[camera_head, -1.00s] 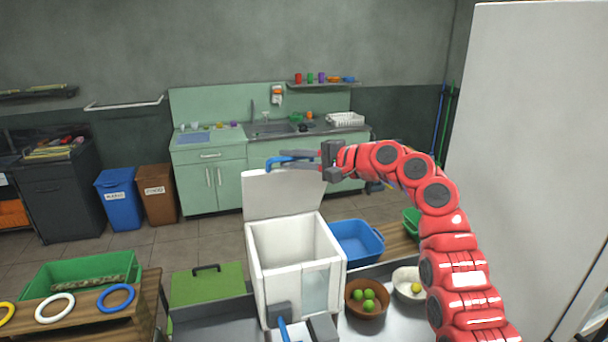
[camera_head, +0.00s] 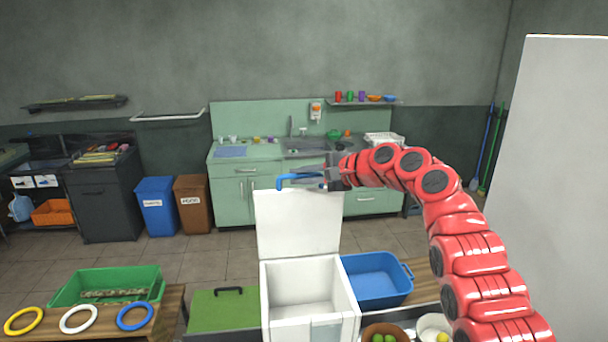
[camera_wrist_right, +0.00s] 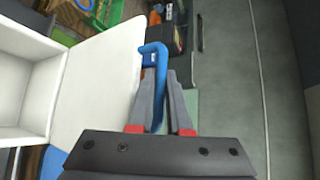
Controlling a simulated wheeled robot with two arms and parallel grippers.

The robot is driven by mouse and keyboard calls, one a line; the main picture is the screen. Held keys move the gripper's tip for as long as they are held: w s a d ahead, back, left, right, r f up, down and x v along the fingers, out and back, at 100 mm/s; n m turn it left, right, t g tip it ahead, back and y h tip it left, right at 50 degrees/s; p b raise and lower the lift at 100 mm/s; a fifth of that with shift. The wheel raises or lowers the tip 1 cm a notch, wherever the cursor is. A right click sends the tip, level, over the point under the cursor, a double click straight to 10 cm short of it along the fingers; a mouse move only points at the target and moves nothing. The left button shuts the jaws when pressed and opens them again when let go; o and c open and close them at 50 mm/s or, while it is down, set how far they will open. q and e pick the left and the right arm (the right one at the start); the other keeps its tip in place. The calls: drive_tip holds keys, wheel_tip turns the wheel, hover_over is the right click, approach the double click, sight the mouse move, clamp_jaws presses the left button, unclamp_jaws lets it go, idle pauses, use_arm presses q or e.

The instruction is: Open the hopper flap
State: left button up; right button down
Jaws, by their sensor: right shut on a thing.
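The white hopper flap (camera_head: 298,224) stands up at the back edge of the white hopper box (camera_head: 274,292), whose top is open and inside looks empty. The flap also shows in the right wrist view (camera_wrist_right: 98,85). A blue hooked handle (camera_head: 291,178) sits at the flap's upper edge. My right gripper (camera_head: 318,178) is at that edge, shut on the handle. In the right wrist view the blue handle (camera_wrist_right: 160,58) lies between the fingers (camera_wrist_right: 165,95). My left gripper is not in view.
A blue bin (camera_head: 376,279) stands right of the hopper and a green board (camera_head: 222,312) left. A brown bowl of green fruit (camera_head: 386,330) and a white bowl (camera_head: 433,324) are at front right. A white panel (camera_head: 560,190) stands far right. Floor behind the hopper is clear.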

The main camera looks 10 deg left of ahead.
drive_tip(key=shift+f, duration=0.1)
drive_tip(key=c, duration=0.9)
unclamp_jaws()
drive_tip(key=shift+o, duration=0.2)
drive_tip(key=shift+s, duration=0.1)
drive_tip(key=shift+d, duration=0.1)
drive_tip(key=shift+d+b, duration=0.15)
drive_tip(key=shift+b, duration=0.2)
drive_tip(key=b+v, duration=0.8)
drive_tip(key=v, duration=0.9)
drive_tip(key=shift+r, duration=0.25)
